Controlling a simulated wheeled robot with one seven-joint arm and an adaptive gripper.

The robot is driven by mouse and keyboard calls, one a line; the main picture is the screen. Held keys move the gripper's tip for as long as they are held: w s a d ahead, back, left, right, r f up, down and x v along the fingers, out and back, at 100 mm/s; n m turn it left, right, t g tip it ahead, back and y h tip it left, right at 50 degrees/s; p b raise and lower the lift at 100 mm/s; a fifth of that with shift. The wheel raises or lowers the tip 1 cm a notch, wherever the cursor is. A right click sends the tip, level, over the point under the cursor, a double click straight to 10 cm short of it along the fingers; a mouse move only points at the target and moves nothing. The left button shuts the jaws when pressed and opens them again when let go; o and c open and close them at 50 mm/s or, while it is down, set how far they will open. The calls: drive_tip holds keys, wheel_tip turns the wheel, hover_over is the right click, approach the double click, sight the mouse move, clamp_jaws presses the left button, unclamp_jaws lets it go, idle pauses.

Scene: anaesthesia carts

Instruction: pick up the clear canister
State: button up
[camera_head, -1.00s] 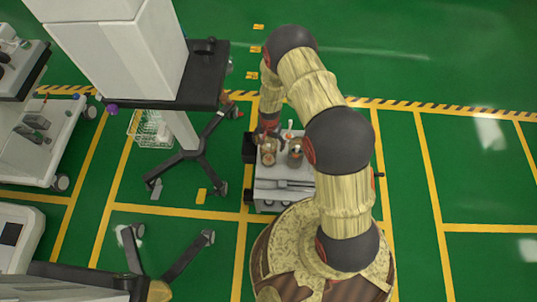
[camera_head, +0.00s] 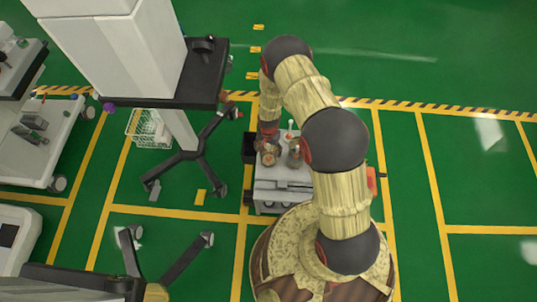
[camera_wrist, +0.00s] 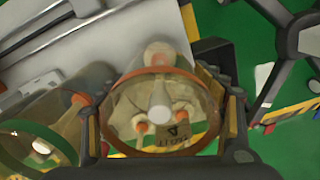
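The clear canister (camera_wrist: 160,130) has an orange rim, a pale inside with orange-tipped parts and a printed label. In the head view the canister (camera_head: 268,158) stands on the small grey cart's top. My gripper (camera_wrist: 165,125) is around it from above, with one finger on each side close to its wall. The fingers are spread wide; whether they touch the wall is hard to see. In the head view my gripper (camera_head: 267,135) is small and partly hidden by the canister and my wrist.
The grey cart (camera_head: 280,198) also bears a flat tray area. A wheeled stand (camera_head: 185,150) and a wire basket (camera_head: 150,128) are to the left. Green floor is open at right.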

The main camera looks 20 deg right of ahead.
drive_tip(key=c, duration=1)
drive_tip(key=shift+r, duration=0.1)
drive_tip(key=shift+c, duration=0.3)
